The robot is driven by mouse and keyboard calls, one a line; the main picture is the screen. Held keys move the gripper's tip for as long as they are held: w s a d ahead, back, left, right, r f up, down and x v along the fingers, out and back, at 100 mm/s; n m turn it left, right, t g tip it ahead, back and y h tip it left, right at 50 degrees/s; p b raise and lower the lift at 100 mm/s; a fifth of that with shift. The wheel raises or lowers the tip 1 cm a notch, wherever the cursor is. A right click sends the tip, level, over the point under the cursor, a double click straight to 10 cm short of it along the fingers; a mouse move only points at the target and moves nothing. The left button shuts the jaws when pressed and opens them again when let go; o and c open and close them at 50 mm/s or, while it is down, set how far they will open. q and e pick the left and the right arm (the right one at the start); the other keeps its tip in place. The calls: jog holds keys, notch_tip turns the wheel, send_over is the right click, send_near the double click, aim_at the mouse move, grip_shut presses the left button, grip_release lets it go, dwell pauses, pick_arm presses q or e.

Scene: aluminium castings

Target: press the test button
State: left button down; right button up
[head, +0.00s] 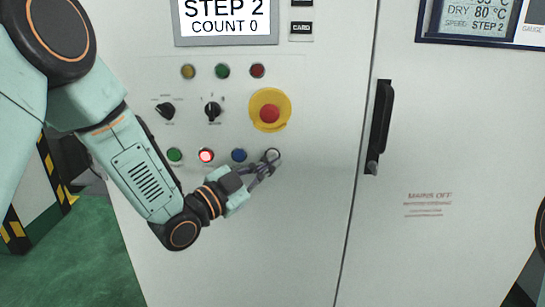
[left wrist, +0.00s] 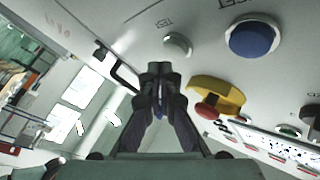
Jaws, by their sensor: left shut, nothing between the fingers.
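The test button looks like the pale grey-white round one (head: 272,155) at the right end of the lower button row on the cabinet. In the left wrist view the pale button (left wrist: 177,44) sits beside a small label that is hard to read. My left gripper (head: 268,168) is shut and empty, its fingertips just below the button and overlapping its lower edge in the head view. In the left wrist view the shut fingertips (left wrist: 160,68) appear close to the button with a small gap; contact cannot be told. My right gripper is not in view.
Beside it are a blue button (head: 239,155), a lit red button (head: 206,155) and a green button (head: 174,155). A yellow-collared red emergency stop (head: 270,113) is just above. A black door handle (head: 379,128) stands out at right. A display (head: 225,18) reads STEP 2, COUNT 0.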

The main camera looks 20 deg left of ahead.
pick_arm(q)
jog(key=shift+w+a, duration=0.15)
jog(key=shift+w, duration=0.35)
jog(key=shift+w+a, duration=0.15)
jog(key=shift+w, duration=0.25)
dwell(0.8)
jog(key=shift+s, duration=0.1)
jog(key=shift+s+d, duration=0.25)
jog(key=shift+s, duration=0.5)
jog(key=shift+s+d, duration=0.25)
jog(key=shift+s, duration=0.55)
jog(key=shift+s+d, duration=0.2)
jog(key=shift+s, duration=0.55)
jog(key=shift+s+d, duration=0.25)
jog(key=shift+s, duration=0.55)
